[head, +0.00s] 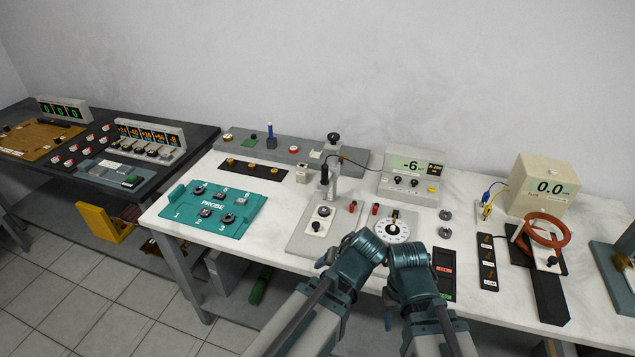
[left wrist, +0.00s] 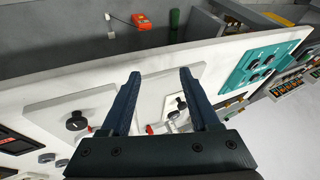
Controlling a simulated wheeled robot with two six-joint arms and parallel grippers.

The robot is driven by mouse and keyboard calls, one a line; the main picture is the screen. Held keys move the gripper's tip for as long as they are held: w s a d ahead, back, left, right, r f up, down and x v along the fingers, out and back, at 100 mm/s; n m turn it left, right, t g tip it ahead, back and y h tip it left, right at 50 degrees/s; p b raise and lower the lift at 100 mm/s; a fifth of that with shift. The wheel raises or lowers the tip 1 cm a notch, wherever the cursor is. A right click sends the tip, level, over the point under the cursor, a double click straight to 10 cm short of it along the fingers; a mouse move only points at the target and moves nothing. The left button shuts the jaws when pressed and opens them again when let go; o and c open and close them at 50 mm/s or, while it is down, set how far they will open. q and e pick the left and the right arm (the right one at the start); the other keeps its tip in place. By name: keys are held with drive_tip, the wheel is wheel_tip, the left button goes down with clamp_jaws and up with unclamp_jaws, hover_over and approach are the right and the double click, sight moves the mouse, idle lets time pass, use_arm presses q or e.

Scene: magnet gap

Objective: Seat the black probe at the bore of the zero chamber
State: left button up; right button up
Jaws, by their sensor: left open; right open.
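The black probe (head: 324,174) appears as a slim upright dark piece beside the pale post of a stand (head: 333,190), with a dark cable running toward the meter. No part is clearly labelled as the zero chamber; a small pale block (head: 302,175) stands just left of the probe, but I cannot tell whether it has a bore. My left gripper (left wrist: 160,75) is open and empty over the front of the bench, with a black knob on a white plate (left wrist: 176,107) behind its fingers. My right gripper (head: 412,275) is open near the front edge; its fingertips are unclear.
A meter reading about -6 (head: 414,164) stands behind a white dial (head: 393,229). Bare white bench (head: 283,201) shows beside the teal board.

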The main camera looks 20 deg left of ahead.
use_arm(q)
drive_tip(key=w+a+n+t+y+b, duration=0.2)
drive_tip(key=w+a, duration=0.1)
drive_tip(key=w, duration=0.1)
drive_tip(key=n+t+y+b, duration=0.15)
drive_tip(key=t+b, duration=0.35)
drive_tip(key=t, duration=0.5)
approach(326, 171)
drive_tip(key=shift+n+h, duration=0.25)
drive_tip(key=shift+n, duration=0.2)
drive_tip(key=x, duration=0.4)
drive_tip(key=shift+w+f, duration=0.1)
drive_tip(key=shift+w, duration=0.2)
drive_tip(key=shift+w+a, duration=0.4)
drive_tip(key=shift+w, duration=0.15)
use_arm(e)
wheel_tip(326, 171, down, 8)
drive_tip(key=shift+f, duration=0.2)
use_arm(q)
drive_tip(key=shift+w, duration=0.1)
use_arm(e)
drive_tip(key=shift+d, duration=0.1)
use_arm(q)
drive_tip(key=x, duration=0.5)
drive_tip(key=shift+a, duration=0.3)
use_arm(e)
drive_tip(key=shift+r, duration=0.15)
use_arm(q)
drive_tip(key=shift+r, duration=0.25)
drive_tip(key=shift+c, duration=0.4)
